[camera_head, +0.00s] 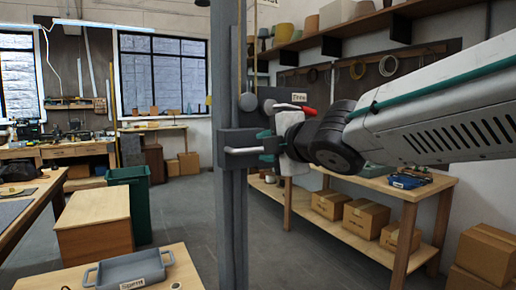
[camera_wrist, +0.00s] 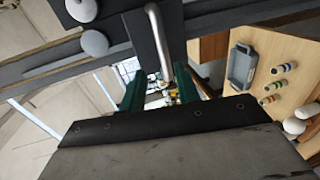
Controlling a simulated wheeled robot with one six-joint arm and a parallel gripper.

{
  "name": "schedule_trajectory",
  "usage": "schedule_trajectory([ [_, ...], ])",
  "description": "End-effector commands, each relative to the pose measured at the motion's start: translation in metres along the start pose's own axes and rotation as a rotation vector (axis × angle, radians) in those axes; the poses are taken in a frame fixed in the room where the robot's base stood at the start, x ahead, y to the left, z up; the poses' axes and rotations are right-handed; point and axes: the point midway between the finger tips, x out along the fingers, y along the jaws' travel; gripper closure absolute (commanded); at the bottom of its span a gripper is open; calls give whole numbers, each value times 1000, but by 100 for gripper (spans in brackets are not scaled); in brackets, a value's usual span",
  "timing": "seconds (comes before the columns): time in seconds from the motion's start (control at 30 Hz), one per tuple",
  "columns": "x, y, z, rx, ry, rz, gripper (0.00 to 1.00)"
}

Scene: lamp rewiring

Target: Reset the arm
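My gripper (camera_head: 268,147) is at a dark grey upright post (camera_head: 228,225), beside a dark block on it. A bent metal bar (camera_head: 243,151) sticks out from this block. In the wrist view my two green fingers (camera_wrist: 158,92) stand apart, with the metal bar (camera_wrist: 157,35) reaching down toward the space between them. I see gaps beside the bar and no clear grip on it. Whether the fingers touch the bar is hard to tell. A pale round knob (camera_head: 248,102) sits just above the block, with a red-tipped part (camera_head: 302,109) to its right.
A grey two-handled tray (camera_head: 130,268) is on a wooden table at the front left; it also shows in the wrist view (camera_wrist: 243,66), near several small ringed pieces (camera_wrist: 277,85). A green bin (camera_head: 130,200) and a shelved bench with boxes (camera_head: 366,216) flank the post. Open floor lies behind.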

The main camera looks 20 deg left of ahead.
Motion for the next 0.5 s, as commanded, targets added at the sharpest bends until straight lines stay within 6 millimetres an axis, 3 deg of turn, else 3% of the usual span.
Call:
schedule_trajectory([
  [0.5, -6, -6, 7, 58, -35, -29, 68],
])
